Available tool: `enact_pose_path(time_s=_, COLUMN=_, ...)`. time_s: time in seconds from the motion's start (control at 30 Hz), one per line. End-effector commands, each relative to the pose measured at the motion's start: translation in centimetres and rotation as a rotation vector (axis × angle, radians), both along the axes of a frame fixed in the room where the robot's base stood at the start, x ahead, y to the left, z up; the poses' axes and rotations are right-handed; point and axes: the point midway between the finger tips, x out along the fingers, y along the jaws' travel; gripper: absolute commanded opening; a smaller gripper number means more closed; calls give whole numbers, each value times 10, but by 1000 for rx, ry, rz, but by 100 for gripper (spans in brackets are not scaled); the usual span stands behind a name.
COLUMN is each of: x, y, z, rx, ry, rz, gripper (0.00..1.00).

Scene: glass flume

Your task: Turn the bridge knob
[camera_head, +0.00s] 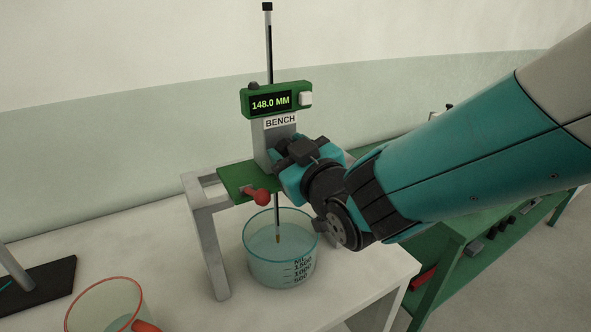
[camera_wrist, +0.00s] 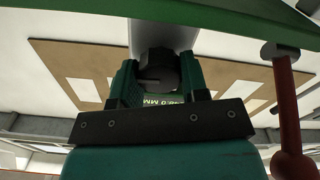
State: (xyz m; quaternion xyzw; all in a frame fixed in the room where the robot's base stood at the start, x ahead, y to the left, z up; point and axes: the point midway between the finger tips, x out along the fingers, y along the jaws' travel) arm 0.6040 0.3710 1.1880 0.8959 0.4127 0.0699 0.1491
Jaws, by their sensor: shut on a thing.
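The bridge stands over the bench, with a green display box (camera_head: 275,100) reading 148.0 MM and a "BENCH" label on its grey column. A dark round knob (camera_wrist: 158,70) on the bridge sits between the green finger pads of my gripper (camera_wrist: 159,78) in the wrist view. My gripper (camera_head: 287,163) is shut on this knob at the column's lower right side; the arm hides the knob in the head view. A thin rod (camera_head: 268,45) runs down through the bridge, and its tip (camera_head: 278,236) shows at the glass beaker.
A red ball-ended lever (camera_head: 262,196) sticks out of the green crossbar, close to my gripper; it also shows in the wrist view (camera_wrist: 287,100). The graduated beaker (camera_head: 280,250) stands below. A red-rimmed vessel (camera_head: 105,305) and a dark stand base (camera_head: 35,290) are at left.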

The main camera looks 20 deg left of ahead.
Motion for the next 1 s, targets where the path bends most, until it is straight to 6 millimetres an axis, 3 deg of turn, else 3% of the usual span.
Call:
enact_pose_path(time_s=0.4, x=-1, y=0, z=0, rx=21, ry=30, rz=1, gripper=17)
enact_pose_path(time_s=0.43, x=-1, y=0, z=0, rx=21, ry=30, rz=1, gripper=48)
enact_pose_path(time_s=0.5, x=-1, y=0, z=0, rx=21, ry=30, rz=1, gripper=64)
enact_pose_path(time_s=0.53, x=-1, y=0, z=0, rx=21, ry=28, rz=1, gripper=67)
enact_pose_path(time_s=0.83, x=-2, y=-2, z=0, rx=20, ry=27, rz=0, gripper=67)
enact_pose_path(time_s=1.0, x=-16, y=-17, z=-2, rx=20, ry=27, rz=1, gripper=67)
